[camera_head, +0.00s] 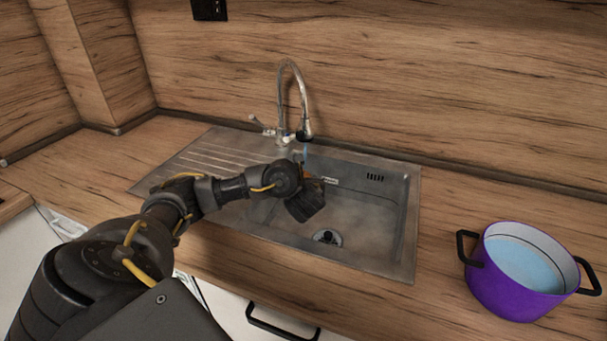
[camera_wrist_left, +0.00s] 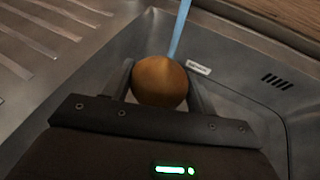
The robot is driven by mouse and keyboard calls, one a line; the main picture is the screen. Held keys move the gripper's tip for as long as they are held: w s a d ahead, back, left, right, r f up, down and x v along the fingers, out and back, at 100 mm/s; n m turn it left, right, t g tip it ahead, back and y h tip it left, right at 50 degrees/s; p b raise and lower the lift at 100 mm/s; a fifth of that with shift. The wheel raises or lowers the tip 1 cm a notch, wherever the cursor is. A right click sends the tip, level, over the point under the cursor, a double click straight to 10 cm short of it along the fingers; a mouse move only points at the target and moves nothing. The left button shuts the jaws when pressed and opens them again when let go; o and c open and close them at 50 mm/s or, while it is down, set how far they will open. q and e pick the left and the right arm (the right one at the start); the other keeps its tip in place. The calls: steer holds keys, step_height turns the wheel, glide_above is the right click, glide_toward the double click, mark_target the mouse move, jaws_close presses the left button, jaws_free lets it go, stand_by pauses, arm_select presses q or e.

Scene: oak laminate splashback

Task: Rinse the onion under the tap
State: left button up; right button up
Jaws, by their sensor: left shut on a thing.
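The onion (camera_wrist_left: 159,82) is round and orange-brown. In the left wrist view it sits between the two fingers of my left gripper (camera_wrist_left: 160,88), which is shut on it. A thin blue stream of water (camera_wrist_left: 180,28) comes down to the onion's top edge. In the head view my left gripper (camera_head: 312,187) is over the sink basin, below the tap (camera_head: 290,92); the onion is mostly hidden behind it there. A short bit of blue water (camera_head: 305,153) shows under the spout. My right gripper is not in view.
The steel sink (camera_head: 385,222) has a drain (camera_head: 327,237) in the basin and a ribbed drainboard on the left. A purple pot (camera_head: 515,291) with light blue contents stands on the counter at the right. The wooden counter between pot and sink is clear.

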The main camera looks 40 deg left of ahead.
arm_select(q)
steer(key=s+d+p, duration=0.2)
steer(key=s+p, duration=0.2)
steer(key=s, duration=0.2)
steer(key=shift+d, duration=0.3)
stand_by(1.4)
steer(key=s+d+r+p, duration=0.2)
steer(key=s+r+p, duration=0.2)
steer(key=p, duration=0.2)
steer(key=shift+s, duration=0.3)
